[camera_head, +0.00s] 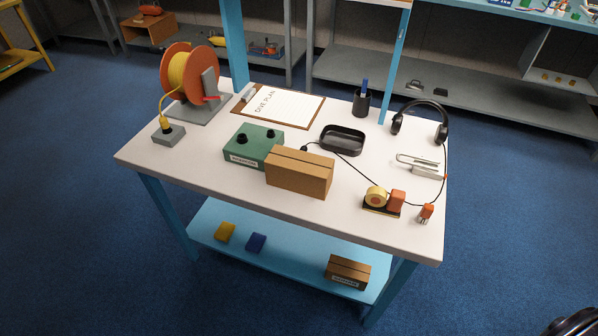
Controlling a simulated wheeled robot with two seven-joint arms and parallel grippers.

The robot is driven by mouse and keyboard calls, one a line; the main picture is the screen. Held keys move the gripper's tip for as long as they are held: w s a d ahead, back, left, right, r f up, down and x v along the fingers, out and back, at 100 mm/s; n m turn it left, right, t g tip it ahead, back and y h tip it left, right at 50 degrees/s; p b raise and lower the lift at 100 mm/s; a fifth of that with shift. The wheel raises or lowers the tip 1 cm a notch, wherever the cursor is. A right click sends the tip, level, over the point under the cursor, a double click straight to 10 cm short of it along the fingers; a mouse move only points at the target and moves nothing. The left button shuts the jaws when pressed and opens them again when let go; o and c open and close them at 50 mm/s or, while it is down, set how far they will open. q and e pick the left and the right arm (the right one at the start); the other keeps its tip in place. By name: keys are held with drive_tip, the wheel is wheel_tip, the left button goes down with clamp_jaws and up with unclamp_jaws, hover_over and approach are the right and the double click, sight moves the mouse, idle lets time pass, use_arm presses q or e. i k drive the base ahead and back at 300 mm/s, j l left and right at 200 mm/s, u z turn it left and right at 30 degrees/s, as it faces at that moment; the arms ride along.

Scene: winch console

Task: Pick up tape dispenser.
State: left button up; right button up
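The tape dispenser (397,200) sits near the front right of the white-topped table (215,178). It has a dark base, a yellow tape roll at its left and an orange block at its right. It stands upright and nothing covers it in the head view.
A cardboard box (300,173) stands left of the dispenser, before a green control box (253,145). A small orange-and-grey item (425,213) lies close at its right. A black cable runs behind it to headphones (420,108). A black tray (342,140) lies farther back.

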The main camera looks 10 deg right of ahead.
sight(375, 199)
drive_tip(key=z, duration=1.1)
